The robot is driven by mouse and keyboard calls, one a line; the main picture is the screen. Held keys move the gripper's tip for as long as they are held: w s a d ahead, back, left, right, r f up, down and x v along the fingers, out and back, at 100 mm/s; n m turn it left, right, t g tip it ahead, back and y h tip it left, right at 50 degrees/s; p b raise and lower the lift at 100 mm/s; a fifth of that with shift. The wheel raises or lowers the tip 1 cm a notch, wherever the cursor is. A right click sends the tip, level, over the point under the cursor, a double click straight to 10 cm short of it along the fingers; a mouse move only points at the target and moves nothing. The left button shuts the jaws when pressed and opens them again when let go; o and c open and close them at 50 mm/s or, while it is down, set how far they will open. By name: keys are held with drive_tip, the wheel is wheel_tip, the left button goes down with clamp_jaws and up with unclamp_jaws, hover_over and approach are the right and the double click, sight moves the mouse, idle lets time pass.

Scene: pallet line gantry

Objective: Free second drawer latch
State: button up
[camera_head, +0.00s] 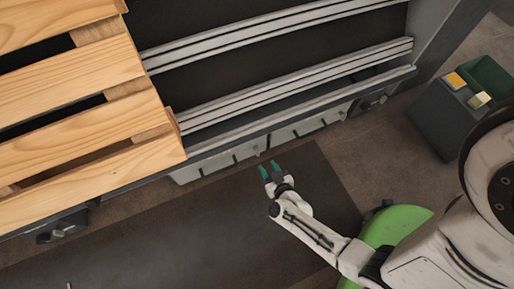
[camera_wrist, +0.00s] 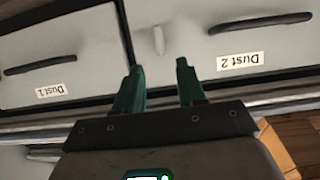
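In the wrist view two light grey drawer fronts show upside down: the "Dust 2" drawer (camera_wrist: 222,22) at right and the "Dust 1" drawer (camera_wrist: 75,38) at left, each with a dark bar handle. A small pale latch tab (camera_wrist: 158,40) is at the left edge of the "Dust 2" front, by the dark gap between the drawers. My gripper (camera_wrist: 160,67) is open and empty, its green fingers apart just short of the tab. In the head view my gripper (camera_head: 269,172) is in front of the drawer row (camera_head: 282,136); the latch cannot be made out there.
A wooden pallet (camera_head: 75,80) lies on the conveyor at left, overhanging near the drawers. Metal rails (camera_head: 300,78) run above the drawers. A dark bin unit (camera_head: 445,118) stands at right. A dark floor mat (camera_head: 200,235) in front is clear.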

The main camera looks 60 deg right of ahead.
sight(259, 154)
drive_tip(key=b+x, duration=0.3)
drive_tip(key=x, duration=0.4)
drive_tip(key=shift+d+f, duration=0.1)
drive_tip(key=shift+f, duration=0.05)
drive_tip(key=shift+w+d+f, duration=0.1)
drive_tip(key=shift+w+d, duration=0.2)
drive_tip(key=shift+w, duration=0.2)
drive_tip(key=shift+c, duration=0.3)
clamp_jaws()
